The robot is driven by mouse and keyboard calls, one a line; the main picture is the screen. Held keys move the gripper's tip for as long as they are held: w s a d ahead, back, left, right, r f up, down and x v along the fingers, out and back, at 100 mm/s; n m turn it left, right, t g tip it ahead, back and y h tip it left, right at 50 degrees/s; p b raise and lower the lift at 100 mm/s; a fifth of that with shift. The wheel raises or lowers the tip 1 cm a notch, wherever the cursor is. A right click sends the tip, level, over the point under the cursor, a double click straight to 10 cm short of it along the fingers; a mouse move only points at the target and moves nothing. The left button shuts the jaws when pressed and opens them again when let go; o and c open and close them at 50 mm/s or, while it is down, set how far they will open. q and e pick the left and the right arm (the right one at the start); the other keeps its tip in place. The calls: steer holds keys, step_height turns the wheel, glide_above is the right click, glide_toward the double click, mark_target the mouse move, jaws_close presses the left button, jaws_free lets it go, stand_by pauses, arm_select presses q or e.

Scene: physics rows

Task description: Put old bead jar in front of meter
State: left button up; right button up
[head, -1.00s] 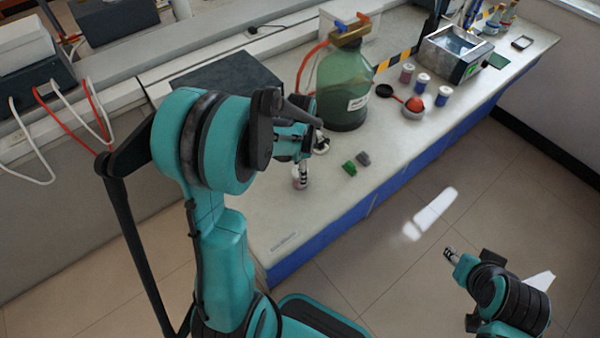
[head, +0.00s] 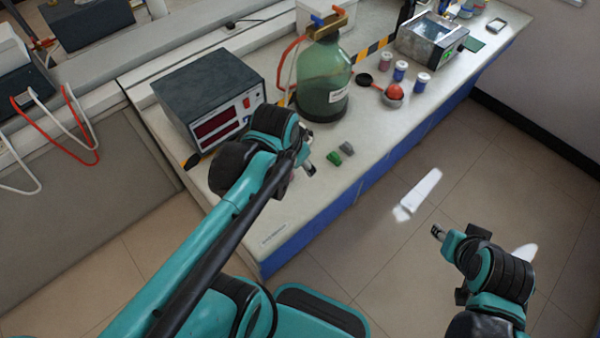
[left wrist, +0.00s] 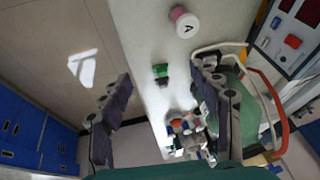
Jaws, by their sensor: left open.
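The meter (head: 207,106) is a dark-topped box with red displays and stands at the back of the bench in the head view. Part of its panel shows at top right in the left wrist view (left wrist: 290,35). A small pinkish jar with a marked white top (left wrist: 184,22) stands on the bench in the left wrist view. My arm seems to hide it in the head view. Age is not readable on any jar. My left gripper (head: 308,166) is open and empty above the bench, its fingers (left wrist: 164,78) apart from the jar. My right gripper (head: 438,233) is over the floor, too small to judge.
A green bottle (head: 322,80) with a red hose stands right of the meter. Green (head: 334,158) and grey (head: 347,148) blocks lie near the front edge. Several lidded jars (head: 400,71), a red ball (head: 394,91) and a metal bath (head: 432,40) are farther right. Front-left bench is clear.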

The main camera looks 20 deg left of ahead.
arm_select(q)
steer(key=s+d+n+t, duration=0.1)
steer(key=s, duration=0.1)
steer(key=s+d+n+t, duration=0.1)
steer(key=s+d+n, duration=0.1)
steer(key=shift+r+t, duration=0.15)
steer(key=shift+t, duration=0.15)
steer(key=shift+f, duration=0.25)
